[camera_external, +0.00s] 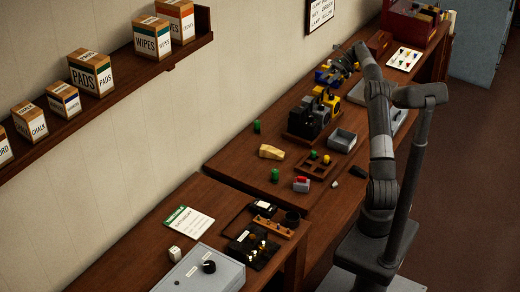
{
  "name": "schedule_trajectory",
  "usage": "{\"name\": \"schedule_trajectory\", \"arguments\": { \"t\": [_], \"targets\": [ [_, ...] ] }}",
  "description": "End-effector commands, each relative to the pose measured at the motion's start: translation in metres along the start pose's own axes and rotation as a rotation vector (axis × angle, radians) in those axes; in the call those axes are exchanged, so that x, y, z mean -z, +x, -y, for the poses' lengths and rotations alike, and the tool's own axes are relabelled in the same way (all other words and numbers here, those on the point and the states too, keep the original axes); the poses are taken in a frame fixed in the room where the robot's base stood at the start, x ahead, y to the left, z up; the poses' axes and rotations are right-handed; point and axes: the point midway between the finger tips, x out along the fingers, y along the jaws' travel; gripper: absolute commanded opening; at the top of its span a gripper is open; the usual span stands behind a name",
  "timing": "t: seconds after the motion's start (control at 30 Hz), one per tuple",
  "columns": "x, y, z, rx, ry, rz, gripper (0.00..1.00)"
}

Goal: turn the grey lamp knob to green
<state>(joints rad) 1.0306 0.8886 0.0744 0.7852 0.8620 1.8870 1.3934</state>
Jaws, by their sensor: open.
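A grey box (228,262) stands at the near end of the bench, at the bottom of the picture. A round black knob (208,267) sits on its top, with small white labels beside it. Which way the knob points is too small to tell, and no lit lamp can be made out. My arm rises on the right and bends over the far part of the bench. My gripper (342,62) is small and dark there, open, far from the grey box and touching nothing that I can make out.
A dark tray with small parts (250,247) and a printed card (189,222) lie near the grey box, with a white cube (175,253) beside it. Black and yellow devices (312,116) and a grey bin (342,140) stand mid-bench. A shelf of boxes (110,85) hangs on the left wall.

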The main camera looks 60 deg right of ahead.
Motion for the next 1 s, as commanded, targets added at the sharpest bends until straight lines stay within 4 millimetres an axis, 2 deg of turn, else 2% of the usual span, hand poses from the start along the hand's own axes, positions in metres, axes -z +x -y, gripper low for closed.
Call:
{"name": "schedule_trajectory", "arguments": {
  "t": [0.2, 0.37, 0.53, 0.8, 0.9, 1.0],
  "targets": [
    [-0.009, 0.033, 0.004, 0.054, 0.118, -0.151, 0.49],
    [-0.015, 0.048, -0.003, 0.164, 0.239, -0.307, 0.49],
    [-0.019, 0.038, -0.023, 0.338, 0.357, -0.439, 0.49],
    [-0.018, 0.0, -0.062, 0.583, 0.485, -0.52, 0.49],
    [0.011, 0.018, -0.056, 0.578, 0.492, -0.521, 0.49],
    [0.024, 0.026, -0.053, 0.579, 0.489, -0.522, 0.49]
  ]
}}
